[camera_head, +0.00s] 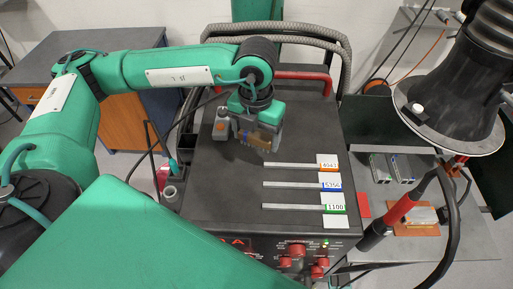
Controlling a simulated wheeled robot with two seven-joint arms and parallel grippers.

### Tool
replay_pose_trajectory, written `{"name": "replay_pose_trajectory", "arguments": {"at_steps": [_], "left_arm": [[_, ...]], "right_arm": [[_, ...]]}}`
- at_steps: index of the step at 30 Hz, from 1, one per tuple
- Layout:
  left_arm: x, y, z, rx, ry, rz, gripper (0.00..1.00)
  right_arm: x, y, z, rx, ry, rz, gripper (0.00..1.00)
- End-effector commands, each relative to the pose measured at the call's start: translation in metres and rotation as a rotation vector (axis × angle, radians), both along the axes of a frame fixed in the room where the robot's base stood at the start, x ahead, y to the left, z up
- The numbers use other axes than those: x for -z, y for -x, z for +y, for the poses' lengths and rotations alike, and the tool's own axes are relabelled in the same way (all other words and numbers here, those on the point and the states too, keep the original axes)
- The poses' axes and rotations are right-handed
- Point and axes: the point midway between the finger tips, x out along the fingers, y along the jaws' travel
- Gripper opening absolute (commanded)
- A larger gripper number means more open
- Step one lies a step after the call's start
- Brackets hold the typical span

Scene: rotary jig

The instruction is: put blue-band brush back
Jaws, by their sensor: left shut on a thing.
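My left gripper (262,130) is shut on a small brownish brush (251,139), just above the far part of the dark bench top. The gripper hides much of the brush, and its band is too small to make out clearly. Near it on the bench top lie three grey strips, each with a numbered label at its right end: an orange-banded label (328,162), a blue-banded label (331,186) and a green-banded label (334,204). The brush is beyond the left end of the orange-labelled strip. My right gripper is not in view.
A grey and orange device (221,126) stands close left of the gripper. A red bar (303,75) runs behind the bench top. A black hood (450,105) hangs at the right, above a side table. The left part of the bench top is clear.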

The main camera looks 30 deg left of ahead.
Motion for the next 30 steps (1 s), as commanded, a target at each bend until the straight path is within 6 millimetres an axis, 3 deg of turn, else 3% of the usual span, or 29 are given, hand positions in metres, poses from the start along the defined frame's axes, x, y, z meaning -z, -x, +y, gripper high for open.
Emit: {"name": "replay_pose_trajectory", "arguments": {"at_steps": [5,16,30], "left_arm": [[0.025,0.0,0.0,0.0,0.0,0.002,0.56],[0.069,0.0,0.0,0.0,0.0,0.001,0.56],[0.079,0.0,0.0,0.001,0.001,-0.001,0.56]], "right_arm": [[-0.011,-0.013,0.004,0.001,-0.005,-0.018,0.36],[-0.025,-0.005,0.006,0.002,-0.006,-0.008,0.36],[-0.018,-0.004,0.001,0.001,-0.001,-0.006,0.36]]}}
